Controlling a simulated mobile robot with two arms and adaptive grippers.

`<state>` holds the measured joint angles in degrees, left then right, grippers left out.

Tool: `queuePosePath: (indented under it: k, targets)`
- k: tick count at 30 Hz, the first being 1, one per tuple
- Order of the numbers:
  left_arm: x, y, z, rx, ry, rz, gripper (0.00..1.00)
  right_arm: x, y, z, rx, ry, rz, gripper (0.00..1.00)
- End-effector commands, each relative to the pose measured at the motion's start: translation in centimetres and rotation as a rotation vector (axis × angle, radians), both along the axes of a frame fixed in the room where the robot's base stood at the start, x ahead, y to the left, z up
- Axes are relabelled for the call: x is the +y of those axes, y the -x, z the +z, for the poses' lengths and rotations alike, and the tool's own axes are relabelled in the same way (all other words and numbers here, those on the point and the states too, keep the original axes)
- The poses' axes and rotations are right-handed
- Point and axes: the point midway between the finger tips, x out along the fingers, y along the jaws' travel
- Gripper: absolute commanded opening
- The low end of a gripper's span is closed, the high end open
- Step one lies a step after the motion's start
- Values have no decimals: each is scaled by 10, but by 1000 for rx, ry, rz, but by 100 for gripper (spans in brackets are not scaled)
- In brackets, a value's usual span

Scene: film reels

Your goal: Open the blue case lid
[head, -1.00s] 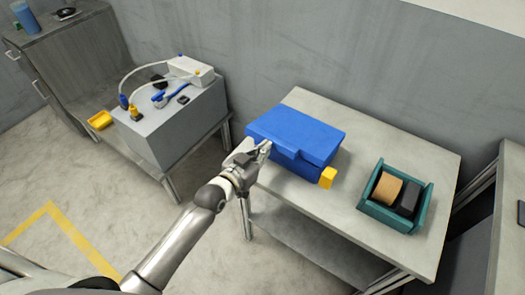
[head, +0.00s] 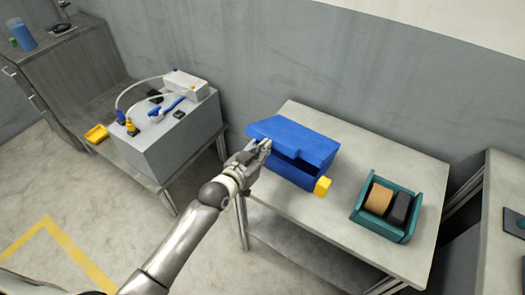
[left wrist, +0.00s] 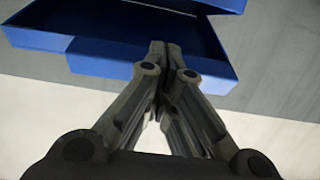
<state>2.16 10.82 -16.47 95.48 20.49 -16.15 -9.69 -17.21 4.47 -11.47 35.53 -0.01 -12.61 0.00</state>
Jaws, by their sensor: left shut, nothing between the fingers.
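The blue case (head: 285,169) stands on a light grey table. Its blue lid (head: 300,138) is partly raised, with a dark gap along the front side. My left gripper (head: 265,146) is shut and empty at the front edge of the lid, near its left end. In the left wrist view the shut fingertips (left wrist: 165,48) are at the lid's front lip (left wrist: 105,57), and the lid's hollow underside shows. I cannot tell exactly where they touch. A yellow block (head: 322,186) is at the case's front right corner. My right gripper is not in view.
A teal tray (head: 361,217) with a tan roll (head: 378,199) and a black item (head: 399,209) stands to the right on the same table (head: 300,220). A grey box with cables (head: 175,140) stands at left. The wall is close behind.

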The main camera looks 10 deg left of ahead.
Motion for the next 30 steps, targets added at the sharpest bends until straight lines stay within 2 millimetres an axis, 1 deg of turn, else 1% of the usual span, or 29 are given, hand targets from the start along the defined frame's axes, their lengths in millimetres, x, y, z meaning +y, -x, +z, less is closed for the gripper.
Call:
queuePosePath:
  k: [1,10,15,25,30]
  targets:
    - [-2,-4,7,-4,2,-1,0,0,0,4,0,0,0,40]
    - [-9,-24,23,-2,2,-1,0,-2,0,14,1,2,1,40]
    - [-12,-29,27,-1,1,-1,0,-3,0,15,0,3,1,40]
    - [-12,-30,27,-1,1,-1,0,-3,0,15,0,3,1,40]
    - [-16,-41,31,-1,2,-1,0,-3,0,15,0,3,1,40]
